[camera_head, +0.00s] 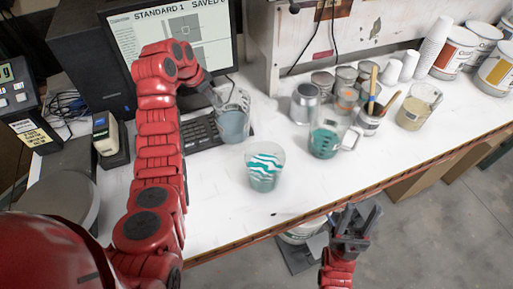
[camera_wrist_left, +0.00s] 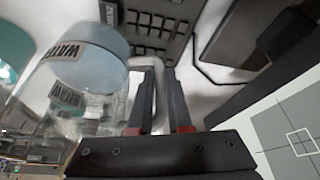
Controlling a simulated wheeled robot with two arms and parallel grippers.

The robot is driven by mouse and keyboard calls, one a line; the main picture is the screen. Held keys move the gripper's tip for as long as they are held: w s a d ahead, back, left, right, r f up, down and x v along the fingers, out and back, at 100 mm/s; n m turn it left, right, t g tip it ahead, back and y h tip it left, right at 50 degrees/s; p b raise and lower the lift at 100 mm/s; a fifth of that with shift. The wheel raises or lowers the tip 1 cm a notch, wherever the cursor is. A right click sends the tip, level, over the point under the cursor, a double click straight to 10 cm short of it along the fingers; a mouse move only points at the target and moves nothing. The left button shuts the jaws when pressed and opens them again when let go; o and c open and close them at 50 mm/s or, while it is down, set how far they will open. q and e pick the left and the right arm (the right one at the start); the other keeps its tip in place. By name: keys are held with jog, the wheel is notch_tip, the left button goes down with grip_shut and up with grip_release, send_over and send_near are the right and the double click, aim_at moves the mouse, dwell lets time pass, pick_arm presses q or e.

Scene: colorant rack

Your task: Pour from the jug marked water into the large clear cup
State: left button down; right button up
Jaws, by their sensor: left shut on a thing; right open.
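The jug marked water (camera_head: 234,122) is clear with blue-grey liquid, near the keyboard. In the left wrist view the jug (camera_wrist_left: 85,60) shows its WATER label, and its pale handle lies between the fingers. My left gripper (camera_head: 212,92) is shut on this handle; its fingers (camera_wrist_left: 155,92) show best in the wrist view. I cannot tell whether the jug is clear of the table. A clear cup (camera_head: 264,168) with teal and white wavy bands stands upright, right of and nearer than the jug. My right gripper (camera_head: 355,222) is open and empty, beyond the table's front edge.
A jug of teal liquid (camera_head: 330,137) and a beige one (camera_head: 416,108) stand to the right. Cans and a brush pot (camera_head: 369,122) are behind. The keyboard (camera_head: 203,133) and monitor (camera_head: 170,35) are at the left. White table is bare around the cup.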

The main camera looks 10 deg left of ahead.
pick_arm(q)
notch_tip(320, 180, up, 5)
jog(key=shift+a+r+p, duration=0.1)
jog(key=shift+p, duration=0.55)
dwell(0.6)
